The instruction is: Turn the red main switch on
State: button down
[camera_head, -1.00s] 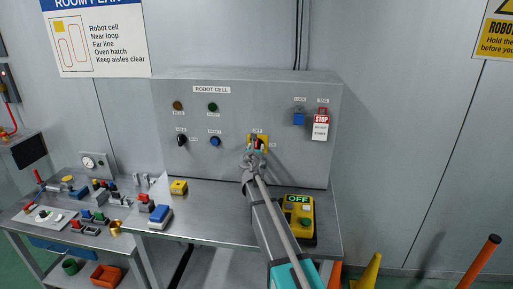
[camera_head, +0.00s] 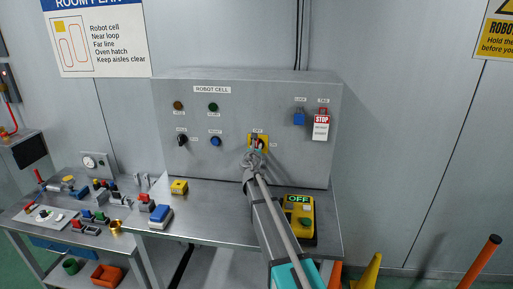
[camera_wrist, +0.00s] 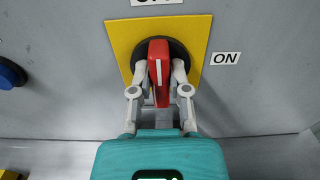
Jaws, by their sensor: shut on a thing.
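The red main switch (camera_wrist: 158,72) is a red handle with a white line, on a black round base over a yellow plate (camera_wrist: 198,30). In the wrist view the handle stands nearly upright, its white line pointing up. The OFF label is above it, partly cut off, and the ON label (camera_wrist: 225,58) is to its right. My gripper (camera_wrist: 160,72) has its two fingers on either side of the handle, shut on it. In the head view my gripper (camera_head: 254,158) reaches the panel and hides much of the switch.
The grey ROBOT CELL panel (camera_head: 240,120) also carries a black knob (camera_head: 182,140), a blue button (camera_head: 215,141), a blue lock (camera_head: 299,119) and a STOP tag (camera_head: 321,127). A yellow box marked OFF (camera_head: 299,222) lies on the bench, right of my arm.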

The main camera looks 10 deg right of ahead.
jog(key=shift+m, duration=0.4)
jog(key=m, duration=0.3)
jog(key=shift+d, duration=0.1)
jog(key=m, duration=0.4)
jog(key=shift+d+f+m, duration=0.1)
jog(key=shift+m, duration=0.3)
jog(key=m, duration=0.4)
jog(key=shift+f+m, duration=0.1)
jog(key=shift+m, duration=0.2)
jog(key=m, duration=0.4)
jog(key=shift+s+d+f+m+b, duration=0.1)
jog(key=shift+m+b, duration=0.2)
jog(key=shift+m, duration=0.1)
jog(key=c, duration=0.6)
grip_release()
